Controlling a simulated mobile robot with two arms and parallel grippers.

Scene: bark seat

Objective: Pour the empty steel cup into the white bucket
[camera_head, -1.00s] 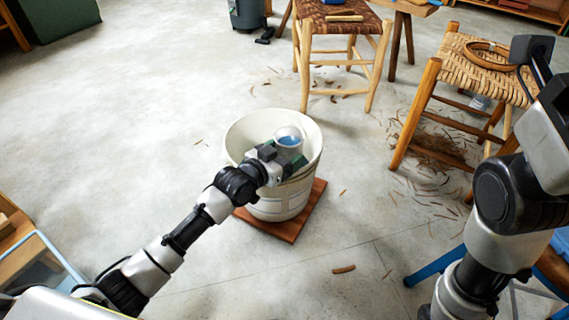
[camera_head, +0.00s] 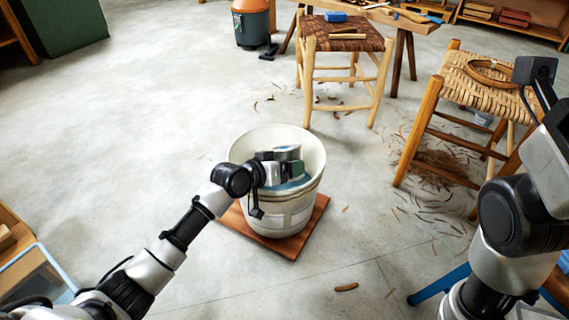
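The white bucket (camera_head: 284,219) stands upright on a reddish-brown board on the floor, its mouth open toward me. My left gripper (camera_head: 283,168) is at the bucket's mouth, shut on the steel cup (camera_head: 287,153). The cup is tipped well over on its side, above or just inside the rim; the gripper hides part of it. Something blue shows just below the cup inside the bucket; I cannot tell whether it is falling or lying there. My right arm is at the right edge, and its fingertips are out of view.
The board (camera_head: 291,244) lies under the bucket. A dark-seated stool (camera_head: 342,32) stands behind, and a woven stool (camera_head: 481,75) stands at the right, with bark scraps (camera_head: 441,168) beneath. The floor left of the bucket is clear.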

